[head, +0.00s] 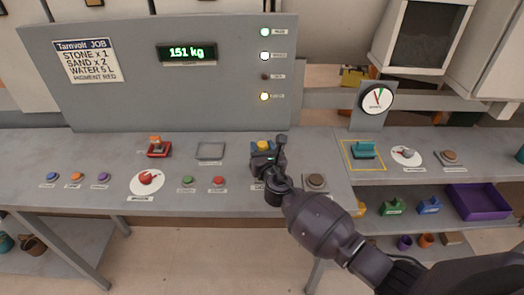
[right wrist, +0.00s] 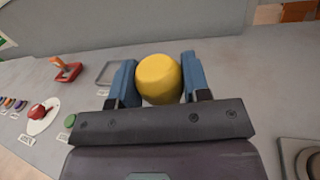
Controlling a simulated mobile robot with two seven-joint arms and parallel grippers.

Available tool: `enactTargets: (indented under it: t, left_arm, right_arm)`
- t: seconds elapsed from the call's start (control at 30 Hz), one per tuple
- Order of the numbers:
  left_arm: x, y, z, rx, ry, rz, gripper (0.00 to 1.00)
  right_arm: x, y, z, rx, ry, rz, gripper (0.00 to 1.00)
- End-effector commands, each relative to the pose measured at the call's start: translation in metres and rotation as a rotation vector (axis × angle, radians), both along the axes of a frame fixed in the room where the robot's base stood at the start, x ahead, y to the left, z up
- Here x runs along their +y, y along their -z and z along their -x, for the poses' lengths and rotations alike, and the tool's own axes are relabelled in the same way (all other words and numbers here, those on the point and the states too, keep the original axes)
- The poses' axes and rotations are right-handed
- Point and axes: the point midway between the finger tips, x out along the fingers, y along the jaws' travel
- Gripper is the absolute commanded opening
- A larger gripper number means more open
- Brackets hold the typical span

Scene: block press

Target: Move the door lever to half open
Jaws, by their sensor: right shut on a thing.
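My right gripper (head: 266,152) is over the middle of the console, shut on a yellow knob (right wrist: 159,79). In the right wrist view the knob sits between the two blue fingers. In the head view only the top of the yellow knob (head: 263,145) shows; its base and label are hidden behind the gripper. I cannot tell whether this knob is the door lever, since its label is mostly covered. My left gripper is not in view.
A red lever with an orange grip (head: 156,146), a square frame (head: 210,151), a red dial (head: 147,181) and green (head: 187,181) and red (head: 218,181) buttons lie left of the gripper. A display (head: 187,53) reads 151 kg. A teal block (head: 363,150) stands at right.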

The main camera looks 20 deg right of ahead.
Motion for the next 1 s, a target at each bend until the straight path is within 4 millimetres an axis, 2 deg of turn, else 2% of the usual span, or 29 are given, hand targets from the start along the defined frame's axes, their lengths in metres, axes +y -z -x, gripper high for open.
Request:
enactTargets:
  t: [0.03,0.07,0.2,0.57,0.77,1.0]
  left_arm:
    - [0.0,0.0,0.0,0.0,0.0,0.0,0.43]
    - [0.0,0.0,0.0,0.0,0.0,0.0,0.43]
    - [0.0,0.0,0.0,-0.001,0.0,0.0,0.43]
    - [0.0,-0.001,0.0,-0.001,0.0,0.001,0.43]
    - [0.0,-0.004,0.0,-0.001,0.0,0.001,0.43]
    - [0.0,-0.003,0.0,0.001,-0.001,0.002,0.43]
  right_arm:
    - [-0.001,-0.001,0.0,-0.002,0.001,0.0,0.01]
    - [-0.001,-0.001,0.0,-0.002,0.001,0.0,0.46]
    - [0.0,-0.001,0.0,-0.001,0.001,0.0,0.68]
    - [0.0,0.001,0.004,0.001,0.0,0.0,0.69]
    - [0.0,0.001,0.03,0.002,0.001,-0.001,0.69]
    - [0.001,0.001,0.074,0.001,0.001,0.0,0.69]
